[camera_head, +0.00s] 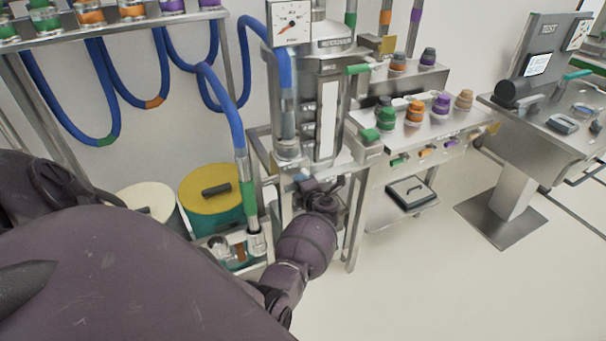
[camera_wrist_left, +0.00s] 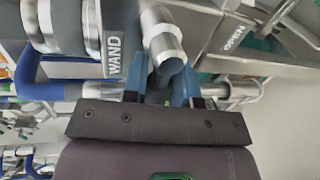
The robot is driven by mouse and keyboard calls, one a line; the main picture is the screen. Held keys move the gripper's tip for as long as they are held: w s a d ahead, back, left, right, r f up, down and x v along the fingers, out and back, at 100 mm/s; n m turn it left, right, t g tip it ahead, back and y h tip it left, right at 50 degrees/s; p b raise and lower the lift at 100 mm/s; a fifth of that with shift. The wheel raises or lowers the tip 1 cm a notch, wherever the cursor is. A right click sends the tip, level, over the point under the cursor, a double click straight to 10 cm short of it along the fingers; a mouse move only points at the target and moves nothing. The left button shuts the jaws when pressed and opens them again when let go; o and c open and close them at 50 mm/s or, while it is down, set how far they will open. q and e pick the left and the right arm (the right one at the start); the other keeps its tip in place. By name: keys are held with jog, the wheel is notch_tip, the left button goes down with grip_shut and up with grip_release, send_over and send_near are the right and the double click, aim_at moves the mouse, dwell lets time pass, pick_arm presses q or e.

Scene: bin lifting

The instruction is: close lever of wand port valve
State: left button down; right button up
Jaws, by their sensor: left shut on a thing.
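The wand port valve (camera_wrist_left: 168,47) shows in the left wrist view as a bright metal stub beside a plate marked WAND (camera_wrist_left: 114,55). My left gripper (camera_wrist_left: 160,88) has its two blue fingers on either side, just below the stub's round end, and is shut on the valve's lever, which is mostly hidden between them. In the head view my left gripper (camera_head: 318,188) is at the front of the steel column, under the receiver, and my wrist hides most of the valve. My right gripper is in neither view.
A steel stand with colored knobs (camera_head: 414,112) and green levers is just right of my gripper. A blue hose (camera_head: 222,100) hangs to its left. A yellow-lidded bin (camera_head: 212,192) and a white-lidded bin (camera_head: 145,200) stand lower left. The floor (camera_head: 420,290) at lower right is clear.

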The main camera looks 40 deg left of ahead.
pick_arm(q)
jog(key=shift+m+p, duration=0.3)
jog(key=shift+m, duration=0.1)
jog(key=c, duration=0.9)
grip_release()
jog(key=shift+r, duration=0.1)
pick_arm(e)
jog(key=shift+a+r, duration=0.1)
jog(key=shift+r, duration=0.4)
